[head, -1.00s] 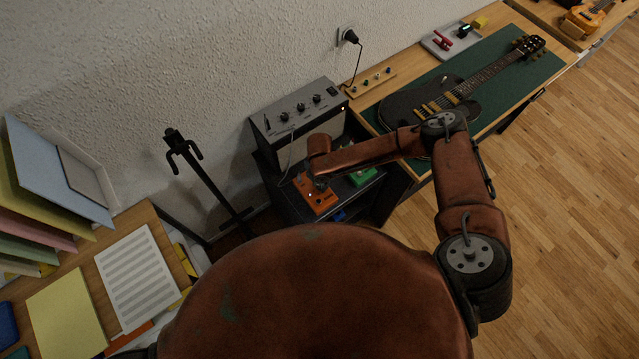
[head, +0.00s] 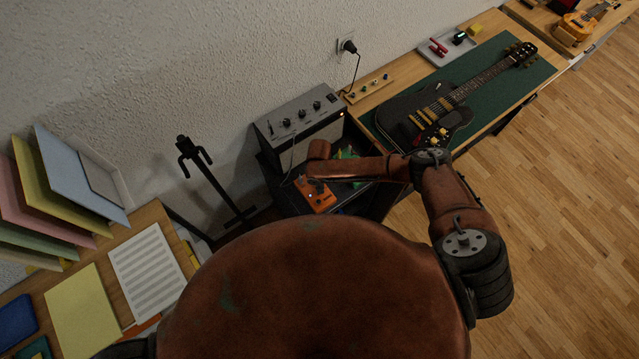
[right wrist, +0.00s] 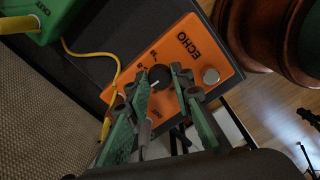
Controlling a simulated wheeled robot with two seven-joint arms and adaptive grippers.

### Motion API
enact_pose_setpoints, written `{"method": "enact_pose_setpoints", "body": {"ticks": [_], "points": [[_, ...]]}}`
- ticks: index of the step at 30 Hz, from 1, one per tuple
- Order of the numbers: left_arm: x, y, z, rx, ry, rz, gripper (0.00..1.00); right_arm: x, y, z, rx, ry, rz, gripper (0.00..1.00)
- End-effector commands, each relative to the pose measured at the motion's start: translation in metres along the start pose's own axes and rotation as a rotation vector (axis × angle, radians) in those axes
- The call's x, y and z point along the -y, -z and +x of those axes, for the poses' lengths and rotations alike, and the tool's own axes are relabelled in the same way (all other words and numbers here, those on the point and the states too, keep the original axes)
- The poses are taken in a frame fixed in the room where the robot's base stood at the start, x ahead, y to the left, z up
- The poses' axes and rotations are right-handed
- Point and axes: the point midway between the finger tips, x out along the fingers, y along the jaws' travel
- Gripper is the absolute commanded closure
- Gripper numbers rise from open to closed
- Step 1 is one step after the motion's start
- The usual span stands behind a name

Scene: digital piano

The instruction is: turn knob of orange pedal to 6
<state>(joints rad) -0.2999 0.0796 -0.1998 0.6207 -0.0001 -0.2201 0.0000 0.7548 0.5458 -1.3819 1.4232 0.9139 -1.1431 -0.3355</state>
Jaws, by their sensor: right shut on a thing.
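The orange pedal (head: 322,201) sits on the dark stand below the amplifier. In the right wrist view the orange pedal (right wrist: 203,57) is marked ECHO, with a dark round knob (right wrist: 160,74) and a silver footswitch (right wrist: 210,76). The knob has a short white pointer mark; the small scale figures around it are partly hidden and hard to read. My right gripper (right wrist: 159,80) has its green-padded fingers on both sides of the knob and is shut on it. In the head view my right arm reaches over the stand and hides part of it. My left gripper is not in view.
A green pedal (right wrist: 35,18) with a yellow cable (right wrist: 98,56) lies beside the orange one. The grey amplifier (head: 297,113) stands behind, against the wall. A black guitar (head: 428,122) lies on a green mat to the right. A guitar stand (head: 213,183) is left; floor at right is clear.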

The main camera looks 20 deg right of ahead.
Motion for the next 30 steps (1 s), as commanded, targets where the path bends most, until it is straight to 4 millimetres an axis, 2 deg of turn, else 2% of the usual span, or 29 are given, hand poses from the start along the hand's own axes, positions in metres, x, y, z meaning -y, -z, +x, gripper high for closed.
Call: {"method": "enact_pose_setpoints", "body": {"ticks": [3,12,28,29,30], "points": [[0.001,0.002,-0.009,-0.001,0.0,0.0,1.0,0.002,-0.001,-0.001,0.002,0.003,0.073,1.0],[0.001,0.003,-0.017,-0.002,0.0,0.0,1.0,0.001,-0.001,0.0,0.003,0.002,0.18,1.0],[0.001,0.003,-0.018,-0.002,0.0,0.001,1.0,0.001,-0.001,0.001,0.003,0.002,0.2,1.0],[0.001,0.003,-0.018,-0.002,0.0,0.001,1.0,0.001,-0.001,0.001,0.003,0.002,0.2,0.77],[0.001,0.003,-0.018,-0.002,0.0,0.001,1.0,0.001,-0.001,0.001,0.003,0.002,0.2,0.74]]}}
